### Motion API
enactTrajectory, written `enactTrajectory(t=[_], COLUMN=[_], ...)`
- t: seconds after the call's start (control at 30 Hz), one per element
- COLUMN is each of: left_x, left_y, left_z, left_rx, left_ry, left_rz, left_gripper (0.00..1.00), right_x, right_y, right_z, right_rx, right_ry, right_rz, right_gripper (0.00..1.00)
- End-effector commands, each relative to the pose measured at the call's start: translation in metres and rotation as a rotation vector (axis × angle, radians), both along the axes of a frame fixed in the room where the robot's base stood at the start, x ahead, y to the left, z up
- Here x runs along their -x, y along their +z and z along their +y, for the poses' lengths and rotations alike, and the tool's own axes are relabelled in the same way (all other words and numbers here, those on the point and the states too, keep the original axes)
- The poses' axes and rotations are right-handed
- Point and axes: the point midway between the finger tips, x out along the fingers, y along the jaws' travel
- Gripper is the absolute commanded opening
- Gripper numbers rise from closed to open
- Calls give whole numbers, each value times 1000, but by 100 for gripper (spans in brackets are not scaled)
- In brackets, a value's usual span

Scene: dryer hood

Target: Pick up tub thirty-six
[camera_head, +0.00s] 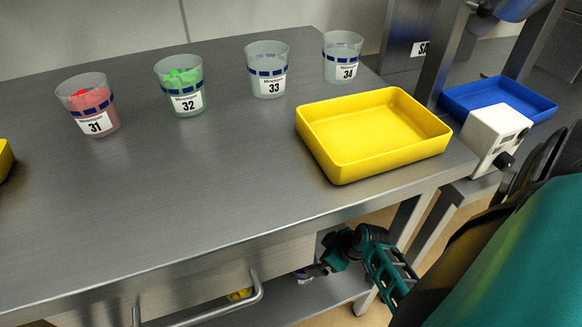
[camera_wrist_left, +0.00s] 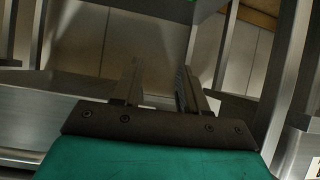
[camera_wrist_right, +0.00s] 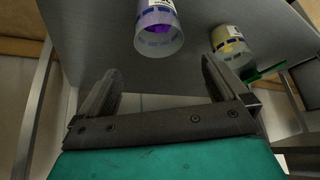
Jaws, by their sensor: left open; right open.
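No tub with a readable 36 shows. In the right wrist view, a clear tub with purple contents (camera_wrist_right: 160,30) stands ahead of the fingers, and a tub with yellow contents (camera_wrist_right: 229,42) is to its right. Their labels cannot be read. Bits of purple (camera_head: 303,275) and yellow (camera_head: 239,294) show below the table in the head view. My right gripper (camera_wrist_right: 160,70) is open and empty, short of the purple tub; in the head view it is low under the table edge (camera_head: 318,269). My left gripper (camera_wrist_left: 158,68) is open and empty, with no tub between its fingers.
On the steel table (camera_head: 220,190) stand tubs 31 (camera_head: 91,108), 32 (camera_head: 183,89), 33 (camera_head: 268,72) and 34 (camera_head: 342,60). A yellow tray (camera_head: 385,157) is at its right end. A blue tray (camera_head: 497,97) and a white device (camera_head: 494,133) lie beyond. A drawer handle (camera_head: 215,311) is in front.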

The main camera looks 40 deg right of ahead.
Motion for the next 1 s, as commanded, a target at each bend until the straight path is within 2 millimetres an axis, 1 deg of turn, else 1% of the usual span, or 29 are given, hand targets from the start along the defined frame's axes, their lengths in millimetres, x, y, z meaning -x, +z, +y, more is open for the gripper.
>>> enactTrajectory(t=[0.03, 0.2, 0.33, 0.57, 0.77, 0.9, 1.0], left_x=[2, 7, 9, 9, 7, 2, -1], left_y=[-7, -28, -40, -47, -61, -57, -53], left_z=[0, -1, 0, -1, -4, -8, -11], left_rx=[0, 1, -1, 0, 4, 13, 20], left_ry=[0, -1, -2, -4, -10, -16, -16], left_rz=[5, 17, 24, 27, 35, 23, 15], left_gripper=[43, 43, 43, 43, 43, 43, 43], right_x=[-3, -19, -29, -38, -54, -61, -63], right_y=[-8, -37, -56, -69, -94, -107, -109], right_z=[1, 6, 9, 11, 13, 15, 16], right_rx=[-3, -4, -2, -1, -2, 0, 1], right_ry=[-1, -2, -1, -1, 0, -1, 0], right_rz=[1, -1, 0, -1, -2, -1, 0], right_gripper=[100, 100, 100, 100, 100, 100, 100])
